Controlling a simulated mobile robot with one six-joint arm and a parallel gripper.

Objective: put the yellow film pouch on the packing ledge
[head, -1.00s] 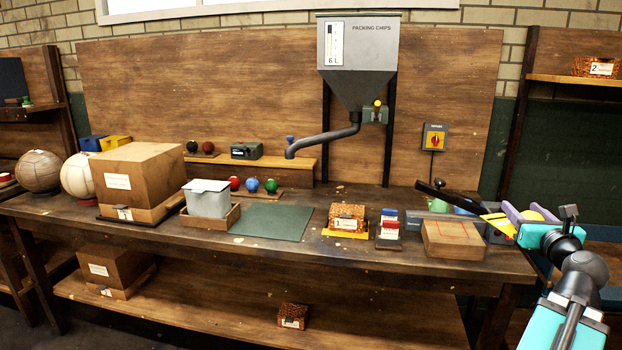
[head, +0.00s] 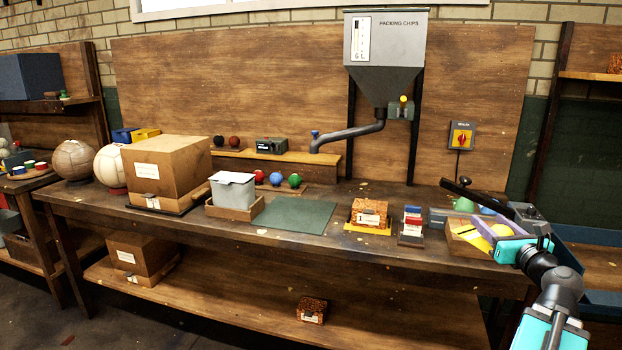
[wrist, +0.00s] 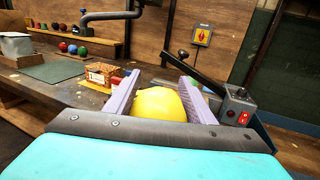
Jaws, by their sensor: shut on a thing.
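My gripper (head: 487,229) is at the right end of the bench in the head view, in front of the sealing machine's dark lever. Its lilac fingers are shut on the rounded yellow film pouch (wrist: 158,103), which sits between them in the wrist view. The pouch also shows as yellow between the fingers in the head view (head: 502,230). A raised wooden ledge (head: 290,158), which looks like the packing ledge, runs along the back of the bench. It holds two dark balls and a green-grey box.
The bench (head: 330,240) carries a large cardboard box (head: 165,172), a grey bin (head: 232,190), a bare green mat (head: 295,216) and a patterned box (head: 369,212). The chip hopper's spout (head: 345,139) hangs over the ledge. A lever (head: 470,191) rises beside my gripper.

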